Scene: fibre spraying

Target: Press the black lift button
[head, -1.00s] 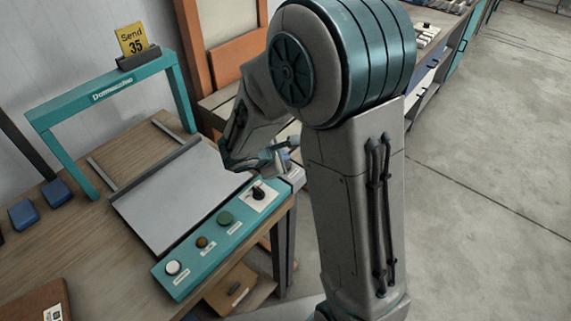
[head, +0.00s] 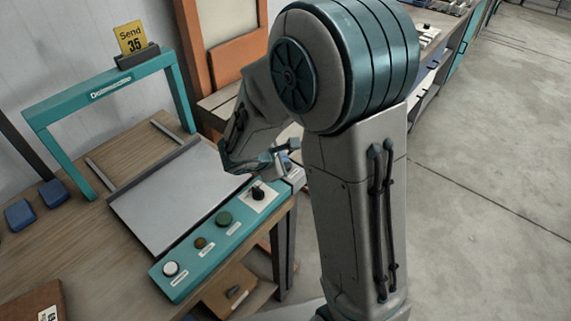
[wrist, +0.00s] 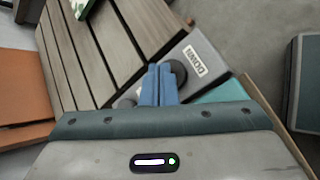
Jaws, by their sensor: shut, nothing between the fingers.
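The round black button (wrist: 179,73) sits on a grey control box in the wrist view, partly behind my gripper's fingertips. A label, seemingly reading DOWN, is beside it. My gripper (wrist: 159,70) is shut and empty, its blue fingers over the left edge of the button. I cannot tell whether the tips touch it. A second pale button (wrist: 128,98) is partly hidden left of the fingers. In the head view my gripper (head: 284,150) is above the grey box (head: 294,175) at the far end of the teal panel; the black button is not clear there.
The teal panel (head: 190,262) has a white, an amber and a green button and a black knob (head: 258,192). A teal frame (head: 108,86) with a yellow card stands over the wooden table (head: 90,255). A slatted wooden surface (wrist: 115,40) lies behind the box. Open floor is at right.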

